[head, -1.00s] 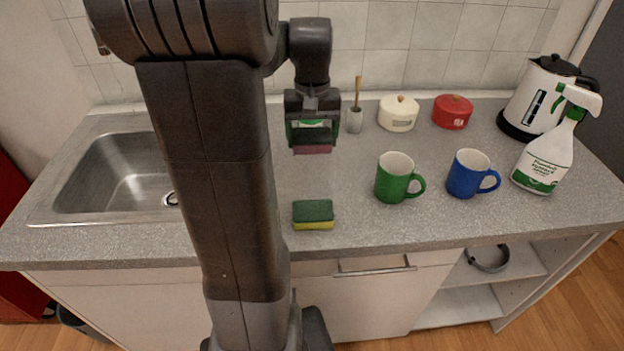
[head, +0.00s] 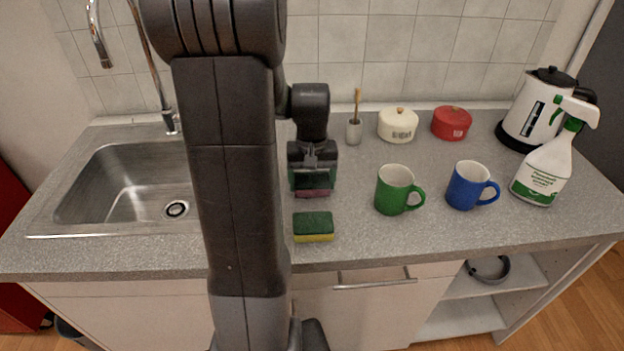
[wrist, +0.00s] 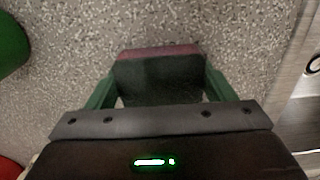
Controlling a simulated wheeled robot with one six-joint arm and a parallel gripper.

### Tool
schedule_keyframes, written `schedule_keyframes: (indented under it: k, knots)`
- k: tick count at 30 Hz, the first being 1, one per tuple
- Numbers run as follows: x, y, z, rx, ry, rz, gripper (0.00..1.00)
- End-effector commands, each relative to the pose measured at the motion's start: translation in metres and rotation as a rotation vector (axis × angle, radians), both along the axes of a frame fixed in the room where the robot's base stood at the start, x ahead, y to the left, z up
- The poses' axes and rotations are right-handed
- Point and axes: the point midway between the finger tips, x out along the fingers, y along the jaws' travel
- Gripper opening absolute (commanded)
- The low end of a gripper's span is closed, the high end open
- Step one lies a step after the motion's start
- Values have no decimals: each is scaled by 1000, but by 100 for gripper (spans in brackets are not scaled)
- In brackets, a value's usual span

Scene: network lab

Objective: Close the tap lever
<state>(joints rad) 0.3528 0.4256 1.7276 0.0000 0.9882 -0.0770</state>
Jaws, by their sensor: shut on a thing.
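The metal tap (head: 155,70) stands behind the sink, its curved spout (head: 96,38) at the upper left of the head view. Its lever cannot be made out; my arm covers the area just right of the tap. My gripper (head: 313,182) is over the counter right of the sink, pointing down. It is shut on a dark green and pink sponge (head: 316,193). In the wrist view, the same sponge (wrist: 160,76) sits between the two green fingers of my gripper (wrist: 160,88).
A green-yellow sponge (head: 313,227) lies in front of my gripper. The sink (head: 125,187) is left. Right are a green mug (head: 393,190), blue mug (head: 467,186), white pot (head: 398,125), red pot (head: 451,123), spray bottle (head: 545,172) and kettle (head: 535,112). A brush holder (head: 354,131) stands behind.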

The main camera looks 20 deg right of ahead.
Motion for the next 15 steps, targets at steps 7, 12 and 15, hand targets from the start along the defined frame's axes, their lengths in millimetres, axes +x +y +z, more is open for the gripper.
schedule_keyframes:
  k: [7,12,15]
  knots:
    - [0,0,-4,0,0,0,90]
    - [0,0,-4,0,0,0,98]
    - [0,0,-4,0,0,0,98]
